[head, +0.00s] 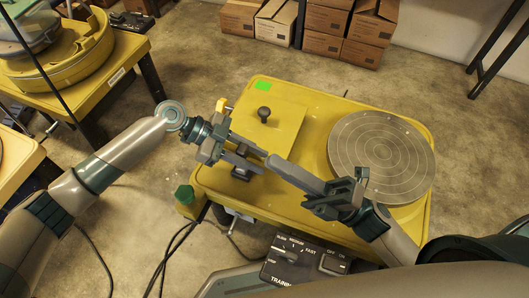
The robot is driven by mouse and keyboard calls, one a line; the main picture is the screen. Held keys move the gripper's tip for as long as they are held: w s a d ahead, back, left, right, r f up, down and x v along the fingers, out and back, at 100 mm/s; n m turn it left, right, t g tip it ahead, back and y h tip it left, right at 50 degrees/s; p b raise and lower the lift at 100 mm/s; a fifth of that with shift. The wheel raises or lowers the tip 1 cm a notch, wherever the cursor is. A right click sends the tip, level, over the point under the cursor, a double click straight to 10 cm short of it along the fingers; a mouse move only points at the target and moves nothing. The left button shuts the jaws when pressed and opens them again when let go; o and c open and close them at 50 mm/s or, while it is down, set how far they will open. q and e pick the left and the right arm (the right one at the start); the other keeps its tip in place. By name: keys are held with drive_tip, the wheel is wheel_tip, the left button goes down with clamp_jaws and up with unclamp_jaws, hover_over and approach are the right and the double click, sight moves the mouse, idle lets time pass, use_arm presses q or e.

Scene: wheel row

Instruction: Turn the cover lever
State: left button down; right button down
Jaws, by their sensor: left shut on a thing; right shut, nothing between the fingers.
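The yellow wheel table (310,112) carries a raised square cover (285,122) on its left half, with a dark round knob (264,112) standing on it. My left gripper (254,160) is over the cover's near edge, shut on what appears to be the cover lever. The lever is mostly hidden by the fingers; a dark part (241,174) shows just below them. My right gripper (271,161) is shut and empty. Its fingers point up and left, with the tips close beside the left gripper's fingers. I cannot tell whether they touch.
A round grey wheel disc (382,157) fills the table's right half. A green button (184,194) is at the near left corner. A black control box (304,262) is at the near edge. Another yellow table (112,80) stands left. Cardboard boxes (327,28) stand at the back.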

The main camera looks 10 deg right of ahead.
drive_tip(key=w+d+f+n+g+h, duration=0.6)
drive_tip(key=d+f+n, duration=0.6)
drive_tip(key=n, duration=0.6)
drive_tip(key=shift+w+f+h, duration=0.5)
drive_tip(key=shift+w, duration=0.2)
drive_tip(key=shift+a, duration=0.15)
drive_tip(key=r+x, duration=0.1)
drive_tip(key=x, duration=1.2)
drive_tip(key=shift+a, duration=0.4)
drive_tip(key=shift+w, duration=0.1)
